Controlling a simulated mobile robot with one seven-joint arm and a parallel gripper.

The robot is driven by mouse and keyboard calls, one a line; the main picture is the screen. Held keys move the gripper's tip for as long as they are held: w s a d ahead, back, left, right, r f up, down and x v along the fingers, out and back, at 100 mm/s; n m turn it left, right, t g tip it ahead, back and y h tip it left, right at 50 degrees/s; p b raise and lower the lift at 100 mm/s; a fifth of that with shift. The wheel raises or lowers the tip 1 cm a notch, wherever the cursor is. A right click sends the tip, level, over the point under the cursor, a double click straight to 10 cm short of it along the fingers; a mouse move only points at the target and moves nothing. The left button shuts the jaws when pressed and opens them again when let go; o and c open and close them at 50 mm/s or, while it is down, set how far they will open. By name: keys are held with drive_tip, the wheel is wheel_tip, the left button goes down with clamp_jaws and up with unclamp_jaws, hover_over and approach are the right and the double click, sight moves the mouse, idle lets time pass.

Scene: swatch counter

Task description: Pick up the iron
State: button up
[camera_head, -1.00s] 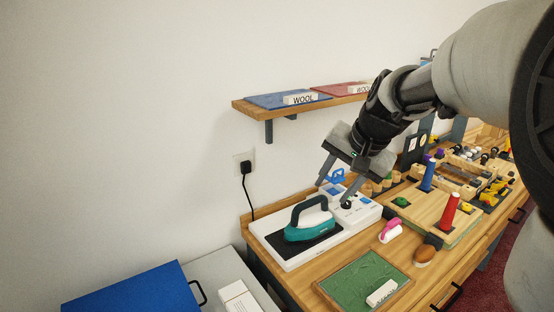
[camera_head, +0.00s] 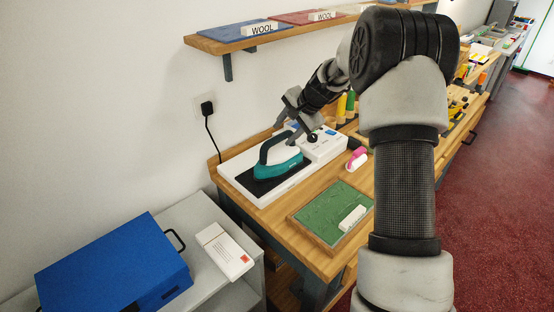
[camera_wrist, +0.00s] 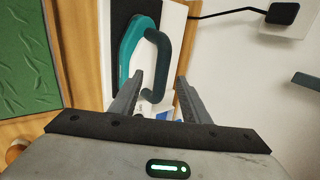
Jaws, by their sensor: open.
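The iron (camera_head: 277,163) has a teal base and a dark arched handle. It rests on the black pad of a white station (camera_head: 243,183) on the wooden counter. In the wrist view the iron (camera_wrist: 130,52) shows ahead of the fingers, with its handle (camera_wrist: 160,68) near the gap between them. My gripper (camera_head: 285,129) is open and empty, close above and behind the iron in the head view. In the wrist view my gripper (camera_wrist: 158,85) has its two fingers apart on either side of the handle's near end. I cannot tell whether they touch it.
A green board (camera_head: 325,212) with a white label lies in front of the station. A pink-handled roller (camera_head: 356,158) is to the right. A shelf (camera_head: 215,46) overhangs the back. A plug and cord (camera_head: 207,109) are on the wall. A blue case (camera_head: 112,268) stands at the left.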

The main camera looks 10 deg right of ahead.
sight(278, 137)
drive_tip(key=p+x, duration=0.1)
drive_tip(key=x, duration=0.6)
drive_tip(key=shift+w+f, duration=0.1)
drive_tip(key=shift+w, duration=0.2)
clamp_jaws()
idle(1.1)
drive_tip(key=shift+w+r, duration=0.1)
drive_tip(key=shift+r, duration=0.15)
